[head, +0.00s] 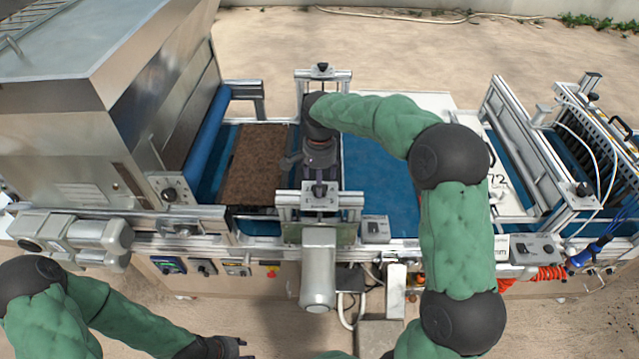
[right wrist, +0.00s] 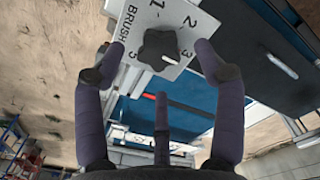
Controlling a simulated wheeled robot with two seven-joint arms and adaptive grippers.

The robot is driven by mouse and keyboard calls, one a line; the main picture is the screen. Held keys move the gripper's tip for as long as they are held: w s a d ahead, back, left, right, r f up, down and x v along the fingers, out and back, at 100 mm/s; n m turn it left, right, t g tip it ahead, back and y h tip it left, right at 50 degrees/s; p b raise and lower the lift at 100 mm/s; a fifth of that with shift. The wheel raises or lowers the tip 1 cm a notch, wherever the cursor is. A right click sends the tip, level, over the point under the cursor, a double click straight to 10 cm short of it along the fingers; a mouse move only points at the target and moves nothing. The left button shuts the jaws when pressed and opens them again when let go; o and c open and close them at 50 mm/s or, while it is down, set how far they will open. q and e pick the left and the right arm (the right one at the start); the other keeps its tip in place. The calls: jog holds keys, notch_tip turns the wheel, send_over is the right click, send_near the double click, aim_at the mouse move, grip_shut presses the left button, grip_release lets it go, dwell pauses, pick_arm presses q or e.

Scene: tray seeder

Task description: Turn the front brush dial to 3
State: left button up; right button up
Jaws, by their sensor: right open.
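The brush dial (right wrist: 160,48) is a black lobed knob with a white pointer mark, on a light plate (right wrist: 145,25) lettered BRUSH with numerals around it. The mark points to the lower right of the right wrist view, toward what looks like a 3. My right gripper (right wrist: 158,58) is open, its dark fingers spread to either side of the knob; I cannot tell whether they touch it. In the head view my right gripper (head: 297,161) is at the middle frame, and I cannot make out the dial between its fingers. My left gripper (head: 236,345) is low at the left, away from the machine.
A brown soil-filled tray (head: 258,165) lies on the blue conveyor left of my right gripper. A metal hopper (head: 110,95) rises at the left. Metal posts and a motor (head: 318,265) stand close by. Another control box (head: 375,228) sits on the front rail.

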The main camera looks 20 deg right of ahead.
notch_tip(320, 180, up, 9)
dwell(0.3)
dwell(0.5)
